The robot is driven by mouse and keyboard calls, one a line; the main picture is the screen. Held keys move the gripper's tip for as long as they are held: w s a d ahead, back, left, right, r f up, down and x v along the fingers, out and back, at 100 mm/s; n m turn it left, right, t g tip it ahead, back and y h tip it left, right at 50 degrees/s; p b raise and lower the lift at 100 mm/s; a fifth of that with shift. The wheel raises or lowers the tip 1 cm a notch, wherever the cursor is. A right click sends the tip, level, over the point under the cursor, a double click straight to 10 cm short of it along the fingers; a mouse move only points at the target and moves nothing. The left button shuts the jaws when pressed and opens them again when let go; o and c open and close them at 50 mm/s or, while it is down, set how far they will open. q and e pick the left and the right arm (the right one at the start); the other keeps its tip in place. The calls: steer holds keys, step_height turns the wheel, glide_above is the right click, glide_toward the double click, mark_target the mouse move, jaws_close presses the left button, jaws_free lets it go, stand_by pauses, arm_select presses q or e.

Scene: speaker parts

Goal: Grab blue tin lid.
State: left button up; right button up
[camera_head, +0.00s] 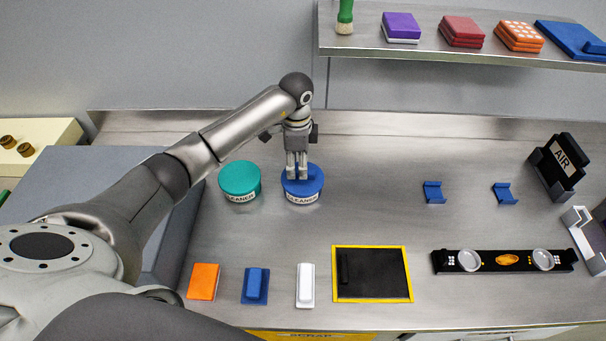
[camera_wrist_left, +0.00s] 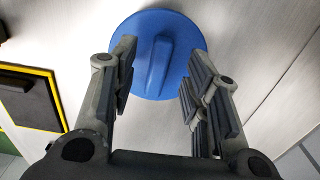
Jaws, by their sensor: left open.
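The blue tin (camera_head: 302,190), with a label reading "CLEANER", stands on the steel counter to the right of a teal tin. Its blue lid (camera_head: 314,180) is on top and partly hidden by my left gripper (camera_head: 297,176). In the left wrist view the blue lid (camera_wrist_left: 185,34) is a round disc with a raised bar handle (camera_wrist_left: 159,62). The fingers of my left gripper (camera_wrist_left: 155,85) are open, one on each side of the handle and apart from it. My right gripper does not show.
The teal tin (camera_head: 239,180) stands close on the left. Sponges, a black tray with yellow rim (camera_head: 409,275) and a black speaker bar (camera_head: 483,262) lie along the front. Blue brackets (camera_head: 433,192) are to the right. A shelf (camera_head: 450,55) hangs above. The counter's middle is clear.

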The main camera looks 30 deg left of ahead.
mark_target(297, 171)
arm_select(q)
step_height(297, 171, down, 2)
steer(key=shift+f+p, duration=0.2)
steer(key=shift+p, duration=0.1)
steer(key=shift+f, duration=0.4)
steer(key=shift+c, duration=1.4)
jaws_close()
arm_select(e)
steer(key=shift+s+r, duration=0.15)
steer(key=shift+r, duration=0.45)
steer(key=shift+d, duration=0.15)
